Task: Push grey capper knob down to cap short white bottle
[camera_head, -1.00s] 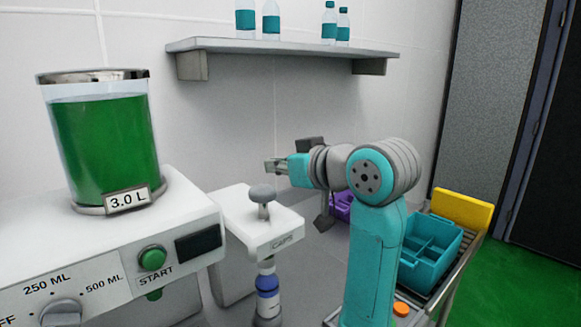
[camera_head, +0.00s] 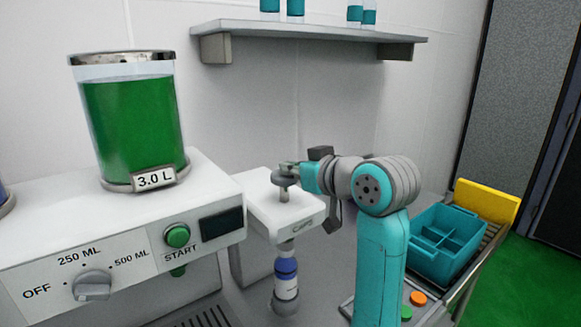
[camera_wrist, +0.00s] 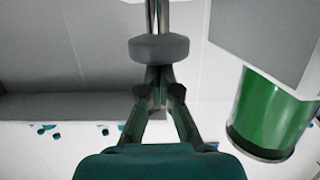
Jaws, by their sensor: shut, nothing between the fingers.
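The grey capper knob (camera_head: 282,181) stands on its short stem on top of the white capper block (camera_head: 265,213), marked CAPS. The knob also shows in the wrist view (camera_wrist: 160,47), just beyond my fingertips. The short white bottle (camera_head: 288,288), with a blue band, stands upright under the block's front end; its top is close beneath the capper. My gripper (camera_head: 289,167) is shut and empty, its fingertips at the top of the knob. It shows in the wrist view too (camera_wrist: 157,75). I cannot tell whether the fingertips touch the knob.
A dispenser (camera_head: 128,240) with a green liquid tank (camera_head: 133,125) stands left of the capper. A shelf (camera_head: 310,32) with bottles hangs on the wall above. A teal divided crate (camera_head: 443,245) and a yellow block (camera_head: 486,201) lie right of my arm.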

